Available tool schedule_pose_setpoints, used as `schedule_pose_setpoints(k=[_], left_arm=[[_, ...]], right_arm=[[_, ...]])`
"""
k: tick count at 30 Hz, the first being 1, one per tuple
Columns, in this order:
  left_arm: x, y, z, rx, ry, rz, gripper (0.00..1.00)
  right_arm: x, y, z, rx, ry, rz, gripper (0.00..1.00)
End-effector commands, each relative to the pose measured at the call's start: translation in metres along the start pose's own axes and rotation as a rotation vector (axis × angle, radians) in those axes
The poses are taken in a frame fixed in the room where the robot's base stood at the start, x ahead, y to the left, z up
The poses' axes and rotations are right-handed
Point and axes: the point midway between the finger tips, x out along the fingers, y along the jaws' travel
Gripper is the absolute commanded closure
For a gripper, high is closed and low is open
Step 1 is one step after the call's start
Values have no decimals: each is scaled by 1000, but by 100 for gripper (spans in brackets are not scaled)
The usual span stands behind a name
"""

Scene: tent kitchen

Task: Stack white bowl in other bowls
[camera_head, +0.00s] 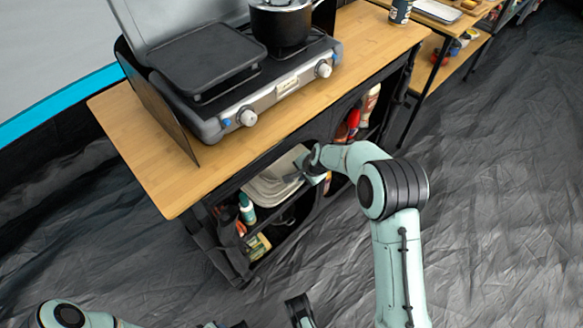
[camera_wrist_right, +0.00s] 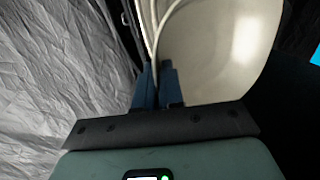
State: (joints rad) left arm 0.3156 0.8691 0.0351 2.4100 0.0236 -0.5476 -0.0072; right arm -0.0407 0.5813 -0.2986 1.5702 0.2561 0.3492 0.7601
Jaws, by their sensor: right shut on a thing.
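White bowls (camera_head: 268,184) show in the head view on the shelf under the stove counter, nested or close together. I cannot tell how many there are. My right gripper (camera_head: 318,172) reaches into the shelf opening from the right, at the bowls' right edge. In the right wrist view, the blue fingers of my right gripper (camera_wrist_right: 157,82) are shut on the rim of a white bowl (camera_wrist_right: 225,50). A second curved rim edge shows beside the held one. The left arm shows at the bottom left of the head view. Its fingertips are not clear.
The counter (camera_head: 150,165) stands above the shelf and carries a camping stove (camera_head: 250,95) with a pot (camera_head: 281,22). The dark floor (camera_head: 500,220) is open.

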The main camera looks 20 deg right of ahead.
Motion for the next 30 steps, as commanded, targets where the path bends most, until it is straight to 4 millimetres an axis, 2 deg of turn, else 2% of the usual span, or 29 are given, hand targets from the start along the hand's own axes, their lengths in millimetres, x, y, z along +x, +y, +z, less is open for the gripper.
schedule_pose_setpoints(k=[5, 13, 17, 30], left_arm=[[2, -1, -3, -1, 8, -1, 63], [9, -4, -13, -3, 37, -3, 63], [15, -6, -20, -5, 58, -4, 63], [17, -6, -24, -5, 69, -5, 63]], right_arm=[[6, -12, -1, -1, 1, -1, 100], [22, -45, -2, -2, 1, 0, 100], [34, -37, -2, 0, 0, 2, 100], [38, -35, -2, 0, 0, 0, 100]])
